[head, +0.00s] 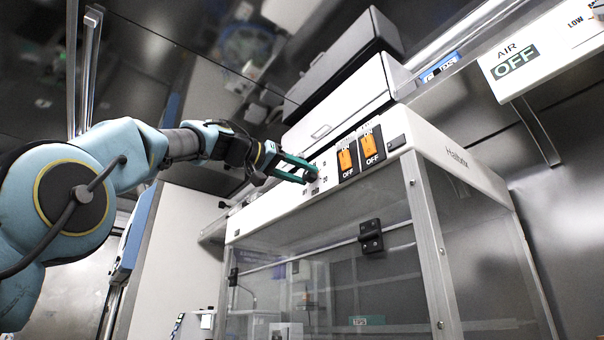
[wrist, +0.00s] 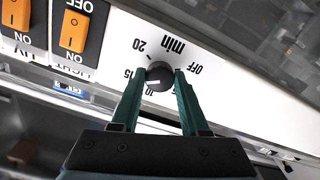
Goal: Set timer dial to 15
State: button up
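The timer dial (wrist: 160,76) is a round black knob on a white panel. In the wrist view its printed scale appears upside down, with 20, 15, 10, OFF and "min" around it; the 5 is partly covered by a finger. A pale mark on the knob points left, toward the 10 to 15 side; the exact value is hard to tell. My gripper (wrist: 161,80) has its green fingers on both sides of the dial, seemingly touching it. In the head view my gripper (head: 309,172) reaches the hood's front panel, and the dial is mostly hidden by the fingers.
Two orange rocker switches (head: 347,160) (head: 369,146) sit on the panel to the right of the dial. Below is the hood's clear front (head: 340,280) with a black latch (head: 371,236). Grey and white boxes (head: 345,98) stand on top of the hood.

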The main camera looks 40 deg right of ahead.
jog(key=o, duration=0.4)
jog(key=shift+o, duration=0.2)
jog(key=a+b, duration=0.3)
jog(key=a, duration=0.7)
jog(key=shift+w+a+b, duration=0.3)
jog(key=shift+a+b, duration=0.05)
